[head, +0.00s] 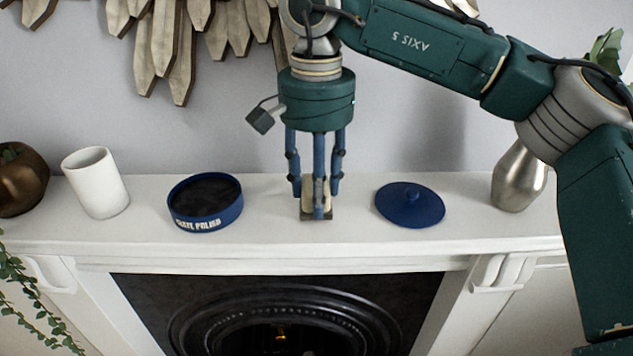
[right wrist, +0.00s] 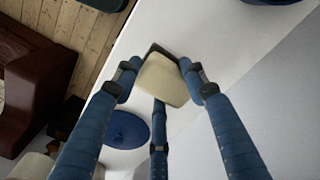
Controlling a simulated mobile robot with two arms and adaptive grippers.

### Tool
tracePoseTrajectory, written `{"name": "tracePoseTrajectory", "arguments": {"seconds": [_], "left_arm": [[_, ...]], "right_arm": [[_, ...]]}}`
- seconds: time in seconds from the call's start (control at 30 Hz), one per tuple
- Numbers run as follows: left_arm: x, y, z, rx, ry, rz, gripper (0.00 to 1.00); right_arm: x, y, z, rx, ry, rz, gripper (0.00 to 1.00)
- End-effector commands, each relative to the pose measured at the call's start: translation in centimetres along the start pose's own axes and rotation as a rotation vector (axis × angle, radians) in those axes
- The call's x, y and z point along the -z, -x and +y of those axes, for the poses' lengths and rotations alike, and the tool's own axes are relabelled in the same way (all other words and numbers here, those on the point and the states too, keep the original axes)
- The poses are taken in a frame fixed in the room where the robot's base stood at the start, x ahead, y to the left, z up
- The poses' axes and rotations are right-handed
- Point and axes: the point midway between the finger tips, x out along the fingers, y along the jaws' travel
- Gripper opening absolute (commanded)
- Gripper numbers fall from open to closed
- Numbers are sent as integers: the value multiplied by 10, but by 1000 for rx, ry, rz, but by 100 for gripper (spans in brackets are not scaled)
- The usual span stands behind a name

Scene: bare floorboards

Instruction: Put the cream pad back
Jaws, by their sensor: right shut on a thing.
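My right gripper (head: 317,205) points straight down at the mantel shelf, with its fingers closed around the cream pad (right wrist: 163,80). In the head view the pad shows only partly, between the fingers. A dark flat piece (right wrist: 152,50) shows just under the pad; I cannot tell whether it is part of the pad. The pad is at or just above the shelf; contact is unclear. An open blue polish tin (head: 205,222) with dark contents stands left of the gripper. A round blue lid (head: 410,205) lies knob up to the right. My left gripper is out of view.
On the white mantel shelf (head: 270,240) stand a white cup (head: 96,183) and a brown pot (head: 20,180) at the left, and a silver vase (head: 519,178) at the right, near my arm. Shelf is clear between tin, gripper and lid. The front edge drops to a fireplace.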

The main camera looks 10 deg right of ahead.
Motion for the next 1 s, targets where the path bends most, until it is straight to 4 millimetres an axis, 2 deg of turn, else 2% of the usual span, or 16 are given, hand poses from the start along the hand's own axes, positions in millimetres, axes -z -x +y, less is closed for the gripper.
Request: {"name": "tracePoseTrajectory", "arguments": {"seconds": [0.03, 0.1, 0.43, 0.47, 0.53, 0.83, 1.0], "left_arm": [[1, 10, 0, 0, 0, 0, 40], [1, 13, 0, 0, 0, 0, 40], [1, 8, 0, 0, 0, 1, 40], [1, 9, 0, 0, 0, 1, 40], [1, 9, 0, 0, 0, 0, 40], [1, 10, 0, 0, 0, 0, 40], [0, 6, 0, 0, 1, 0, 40]], "right_arm": [[2, 1, 0, 0, -3, 0, 18], [3, -3, -1, 2, -4, 0, 18], [4, -10, -2, 3, -4, 0, 18], [4, -9, -2, 3, -4, 0, 46], [4, -9, -2, 3, -4, 0, 60], [4, -7, -2, 3, -4, 1, 61], [4, 7, -3, 7, -4, 2, 61]]}}
